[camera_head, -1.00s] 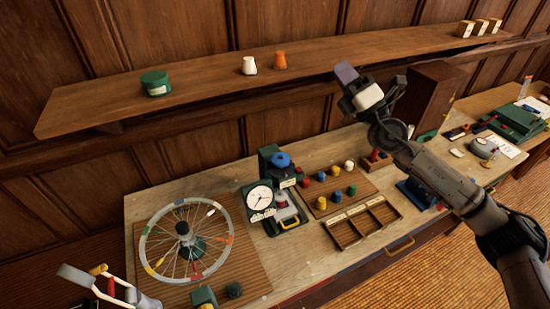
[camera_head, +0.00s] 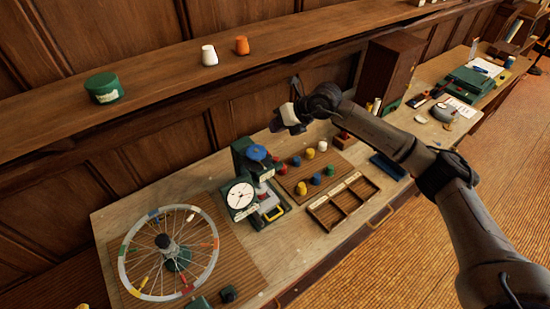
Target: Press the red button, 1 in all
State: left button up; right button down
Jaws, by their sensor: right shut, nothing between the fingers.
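A small red knob (camera_head: 283,170) stands at the left end of a wooden board (camera_head: 291,182) with several yellow, blue and white knobs. I cannot tell whether this red knob is the red button. A reddish-brown block (camera_head: 343,141) sits behind the board at the right, partly near my arm. My right gripper (camera_head: 283,121) comes in from the right, shut and empty, raised above the back of the bench behind the coloured knobs, apart from them. My left gripper is out of view.
A green device with a white dial (camera_head: 240,196) and blue top stands left of the board. A spoked wheel (camera_head: 130,262) lies further left. A compartment tray (camera_head: 322,216) is in front. A shelf (camera_head: 155,100) runs above, and a dark cabinet (camera_head: 385,70) stands at the back.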

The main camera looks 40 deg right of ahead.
jog(key=shift+s+f+m, duration=0.15)
jog(key=shift+m, duration=0.15)
jog(key=shift+f, duration=0.1)
jog(key=b, duration=0.5)
send_over(277, 158)
notch_tip(277, 158, down, 7)
jog(key=shift+f, duration=0.2)
jog(key=shift+f+b, duration=0.4)
jog(key=shift+f, duration=0.2)
dwell(0.4)
